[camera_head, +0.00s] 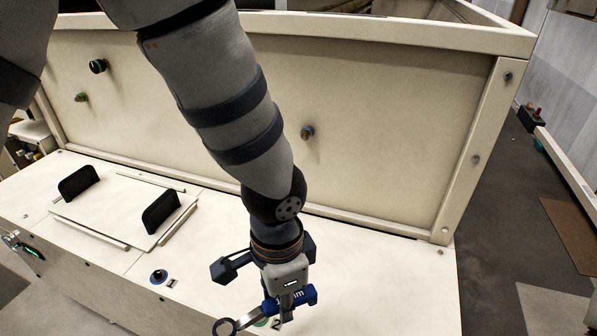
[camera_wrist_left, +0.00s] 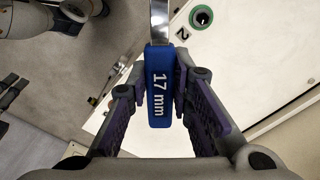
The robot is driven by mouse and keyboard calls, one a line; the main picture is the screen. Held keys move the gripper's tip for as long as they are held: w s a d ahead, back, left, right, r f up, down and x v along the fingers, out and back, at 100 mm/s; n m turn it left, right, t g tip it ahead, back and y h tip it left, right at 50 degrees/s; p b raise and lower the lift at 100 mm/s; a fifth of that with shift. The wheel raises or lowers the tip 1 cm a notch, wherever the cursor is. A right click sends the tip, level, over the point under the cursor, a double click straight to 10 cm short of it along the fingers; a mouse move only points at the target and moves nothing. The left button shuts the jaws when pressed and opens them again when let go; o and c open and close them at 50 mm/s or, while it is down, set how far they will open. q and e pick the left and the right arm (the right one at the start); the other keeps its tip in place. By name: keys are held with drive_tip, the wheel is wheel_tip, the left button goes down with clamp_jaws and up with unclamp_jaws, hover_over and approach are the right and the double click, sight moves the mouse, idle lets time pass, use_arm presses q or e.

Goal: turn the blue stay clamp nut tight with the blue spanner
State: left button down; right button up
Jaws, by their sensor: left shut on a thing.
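The blue spanner (camera_head: 303,297) has a blue grip marked 17 mm and a grey metal ring end that points down and left in the head view. My left gripper (camera_head: 288,299) is shut on the blue grip, above the bench top near the label 2. The wrist view shows the grip (camera_wrist_left: 159,100) between both fingers, with the shaft running out of the top edge. A nut with a blue ring (camera_head: 158,276) sits on the bench by label 1, apart from the spanner. A small fitting with some blue (camera_head: 307,132) is on the upright panel. I cannot tell which is the stay clamp nut.
A green-ringed fitting (camera_wrist_left: 202,17) is by label 2, partly hidden by the spanner in the head view. A lid with two black handles (camera_head: 160,212) lies on the bench at left. The hopper panel (camera_head: 390,130) rises behind. Bench at right is clear.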

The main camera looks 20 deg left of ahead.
sight(311, 291)
idle(0.4)
